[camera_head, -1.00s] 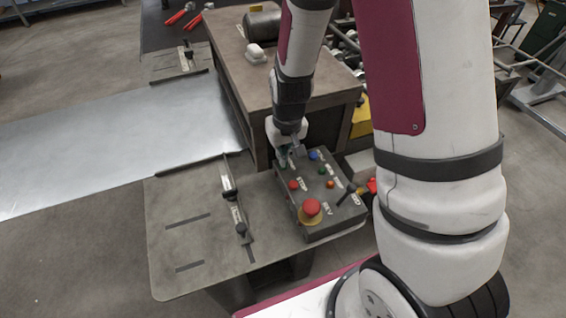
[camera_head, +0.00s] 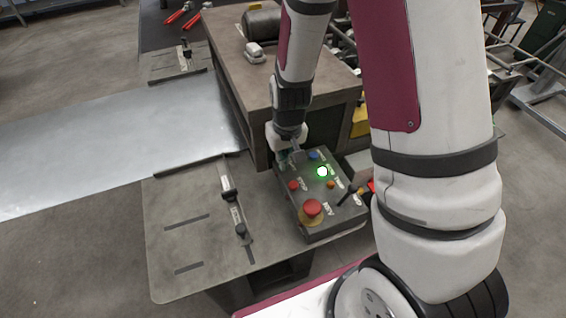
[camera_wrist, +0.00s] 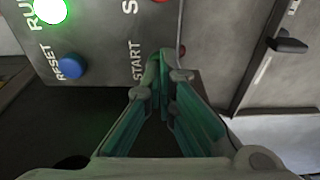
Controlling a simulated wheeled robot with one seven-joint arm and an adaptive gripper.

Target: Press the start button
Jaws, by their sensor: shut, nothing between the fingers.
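The grey control box (camera_head: 345,220) stands on the machine's table. Its START label (camera_wrist: 137,62) shows in the wrist view directly beside my fingertips. The start button itself is hidden behind my gripper (camera_wrist: 160,60), whose fingers are shut with nothing between them. In the head view my gripper (camera_head: 283,162) points down at the far left corner of the box, and its tips are at the panel; I cannot see the exact contact. The green RUN lamp (camera_head: 322,171) glows brightly; it also shows lit in the wrist view (camera_wrist: 50,10).
A blue RESET button (camera_wrist: 71,67) is near my fingers. A red STOP button (camera_head: 294,186) and a large red mushroom button (camera_head: 312,208) sit nearer the front. Sheet metal (camera_head: 110,135) lies at left. A raised block (camera_head: 235,75) stands close behind my gripper.

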